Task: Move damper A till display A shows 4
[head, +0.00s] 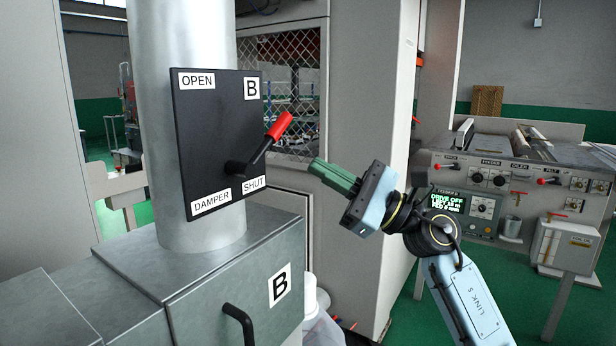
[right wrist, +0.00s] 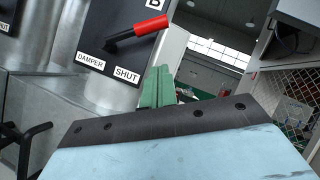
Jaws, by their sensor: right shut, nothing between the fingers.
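Damper A and display A cannot be made out in either view. The damper that shows clearly is labelled B: a black panel (head: 218,130) on a silver duct, marked OPEN at top and SHUT at bottom right. Its lever has a red handle (head: 280,125) pointing up and right; it also shows in the right wrist view (right wrist: 150,27). My right gripper (head: 316,166), with green fingers, is shut and empty, to the right of and below the red handle, apart from it. Its fingers also show in the right wrist view (right wrist: 157,88). My left gripper is out of view.
A grey metal box (head: 190,275) marked B with a black handle (head: 238,325) stands below the duct. Another duct with a partly cut-off black panel (right wrist: 6,20) shows at the right wrist view's left edge. A machine with a lit green display (head: 447,201) stands at right.

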